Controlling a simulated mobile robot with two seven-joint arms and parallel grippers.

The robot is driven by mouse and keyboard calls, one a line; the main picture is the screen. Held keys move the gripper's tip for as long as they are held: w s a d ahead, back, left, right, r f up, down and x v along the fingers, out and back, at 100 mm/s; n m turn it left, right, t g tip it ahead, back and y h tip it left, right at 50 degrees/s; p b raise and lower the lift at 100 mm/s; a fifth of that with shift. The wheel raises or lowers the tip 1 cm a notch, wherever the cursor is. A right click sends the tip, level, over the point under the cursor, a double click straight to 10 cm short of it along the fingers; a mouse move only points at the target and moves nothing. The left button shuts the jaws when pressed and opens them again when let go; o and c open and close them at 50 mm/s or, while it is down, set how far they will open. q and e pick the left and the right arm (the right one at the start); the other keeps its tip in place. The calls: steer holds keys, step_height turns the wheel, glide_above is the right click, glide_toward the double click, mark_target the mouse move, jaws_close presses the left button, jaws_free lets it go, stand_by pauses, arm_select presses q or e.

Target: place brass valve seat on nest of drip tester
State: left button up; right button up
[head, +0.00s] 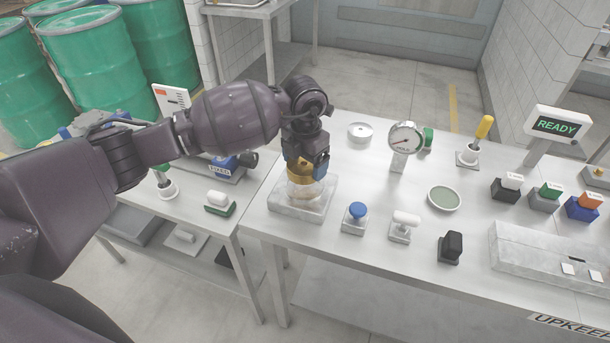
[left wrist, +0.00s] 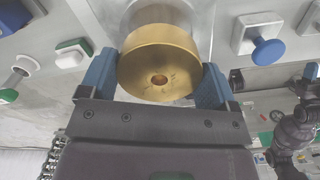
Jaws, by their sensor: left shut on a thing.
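The brass valve seat (head: 301,172) is a gold-coloured round piece with a small central hole. My left gripper (head: 306,165) is shut on it from above, and in the left wrist view the blue fingertips press on both sides of the brass piece (left wrist: 159,65). The drip tester (head: 303,197) is a pale block with a clear round body on top, at the left end of the right-hand table. The seat is directly over the clear body; whether it touches the nest is hidden.
A blue-topped button (head: 356,211), a white-handled block (head: 404,222) and a black block (head: 451,247) stand right of the tester.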

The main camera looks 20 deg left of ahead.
mark_target(305, 163)
arm_select(q)
steer(key=shift+f, duration=2.25)
steer(key=shift+f, duration=0.15)
steer(key=o, duration=1.3)
step_height(305, 163, up, 12)
steer(key=shift+r, duration=0.15)
